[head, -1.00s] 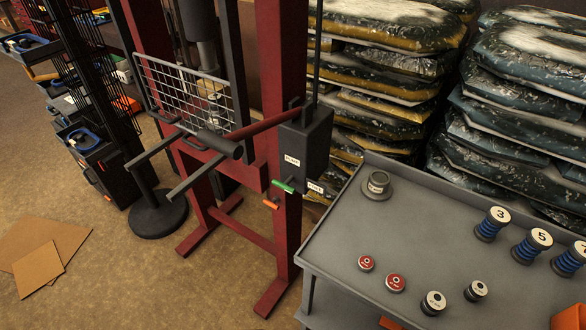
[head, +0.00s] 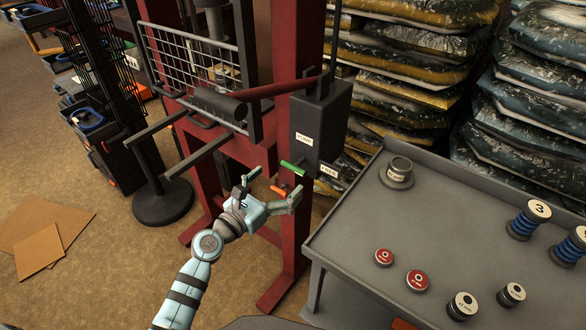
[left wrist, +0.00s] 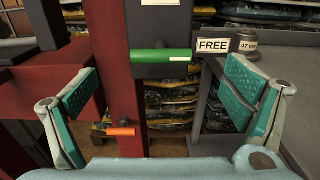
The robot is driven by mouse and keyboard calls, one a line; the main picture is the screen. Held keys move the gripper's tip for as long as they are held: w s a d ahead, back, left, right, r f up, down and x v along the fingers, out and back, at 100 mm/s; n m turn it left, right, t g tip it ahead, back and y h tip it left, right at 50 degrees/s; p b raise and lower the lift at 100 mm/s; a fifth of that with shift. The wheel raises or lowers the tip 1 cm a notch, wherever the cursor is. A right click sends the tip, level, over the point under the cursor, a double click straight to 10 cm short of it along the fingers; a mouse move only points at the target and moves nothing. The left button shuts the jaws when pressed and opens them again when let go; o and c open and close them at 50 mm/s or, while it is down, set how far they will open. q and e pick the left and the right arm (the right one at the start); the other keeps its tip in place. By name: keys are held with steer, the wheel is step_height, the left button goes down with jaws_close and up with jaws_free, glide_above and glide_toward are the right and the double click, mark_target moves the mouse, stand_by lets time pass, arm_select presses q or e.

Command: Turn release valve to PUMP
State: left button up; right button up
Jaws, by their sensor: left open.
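The release valve's green lever (head: 293,168) sticks out low on the dark grey pump box (head: 320,125). My left gripper (head: 274,188) is open and empty, just short of the lever. In the left wrist view its fingers (left wrist: 160,85) stand wide on either side of the lever, not touching it. My right gripper is not in view.
An orange handle (head: 279,190) sits below the lever, close to my left fingers. The red press frame (head: 290,225) stands behind. A grey cart (head: 425,225) with spools and weights is at right. Stacked bags (head: 400,60) fill the back.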

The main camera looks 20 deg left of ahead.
mark_target(293, 165)
arm_select(q)
steer(key=b+x, duration=0.1)
steer(key=x, duration=0.5)
steer(key=shift+w+d+f, duration=0.1)
steer(key=shift+w+d, duration=0.05)
steer(key=shift+w, duration=0.1)
steer(key=c, duration=1.2)
